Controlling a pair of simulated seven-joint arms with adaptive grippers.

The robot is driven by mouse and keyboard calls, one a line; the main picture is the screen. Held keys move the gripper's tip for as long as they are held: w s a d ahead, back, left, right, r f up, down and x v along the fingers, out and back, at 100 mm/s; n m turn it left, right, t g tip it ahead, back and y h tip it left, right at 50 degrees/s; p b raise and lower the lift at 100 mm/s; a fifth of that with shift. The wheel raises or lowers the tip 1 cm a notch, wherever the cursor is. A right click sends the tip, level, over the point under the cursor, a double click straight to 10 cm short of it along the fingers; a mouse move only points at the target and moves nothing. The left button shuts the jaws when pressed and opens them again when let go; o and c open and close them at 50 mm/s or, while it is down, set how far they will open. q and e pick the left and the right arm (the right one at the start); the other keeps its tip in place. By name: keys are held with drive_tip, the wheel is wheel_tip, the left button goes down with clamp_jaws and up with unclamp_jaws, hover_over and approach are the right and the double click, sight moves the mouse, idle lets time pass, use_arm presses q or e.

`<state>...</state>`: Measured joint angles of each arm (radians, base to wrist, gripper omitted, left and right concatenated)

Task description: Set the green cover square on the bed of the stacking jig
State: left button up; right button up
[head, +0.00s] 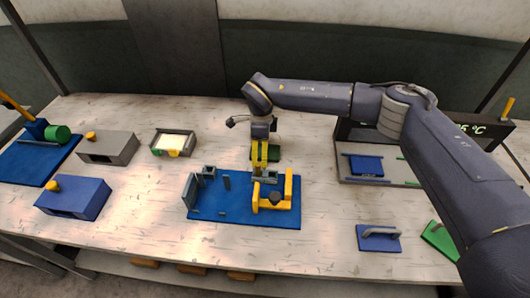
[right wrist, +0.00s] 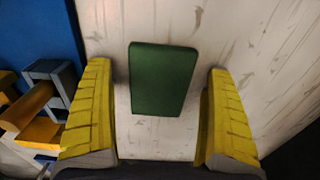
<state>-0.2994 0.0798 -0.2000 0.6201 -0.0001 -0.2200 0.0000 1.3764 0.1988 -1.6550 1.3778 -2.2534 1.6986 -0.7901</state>
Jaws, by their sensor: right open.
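The green cover (right wrist: 163,80), a flat dark green slab, lies on the table between the fingers in the right wrist view. In the head view the cover (head: 273,153) shows partly behind my right gripper (head: 259,160). My right gripper, which also shows in the right wrist view (right wrist: 160,72), is open with yellow fingers on either side of the cover, apart from it. The stacking jig (head: 232,212) is a blue plate with grey posts and a yellow clamp frame, just in front of the cover. My left gripper is not in view.
A grey tray (head: 172,143) with a pale sheet, a grey box (head: 108,147) and a blue box (head: 73,198) stand left. A blue handled plate (head: 379,238) and a green piece (head: 440,240) lie right. The yellow clamp frame (head: 288,190) stands up close to my gripper.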

drive_tip(key=shift+c, duration=0.6)
drive_tip(key=c, duration=1.3)
drive_tip(key=shift+o, duration=0.2)
drive_tip(key=shift+r, duration=0.1)
